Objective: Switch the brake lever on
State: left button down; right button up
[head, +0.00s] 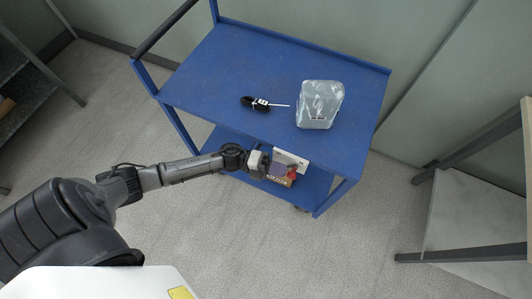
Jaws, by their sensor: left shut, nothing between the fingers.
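A blue two-shelf trolley (215,75) stands against the wall. My left gripper (268,163) reaches its near side, just below the top shelf's front edge. It is shut, with nothing between the fingers. Contact between gripper and plate cannot be made out. My right gripper is not in view.
A small brownish box (281,179) shows low behind the red part. Grey shelving stands at left, a table frame (470,150) at right. The floor between is clear.

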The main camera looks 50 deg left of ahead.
pick_arm(q)
jog(key=v, duration=1.4)
jog(key=shift+w, duration=0.1)
dwell(0.4)
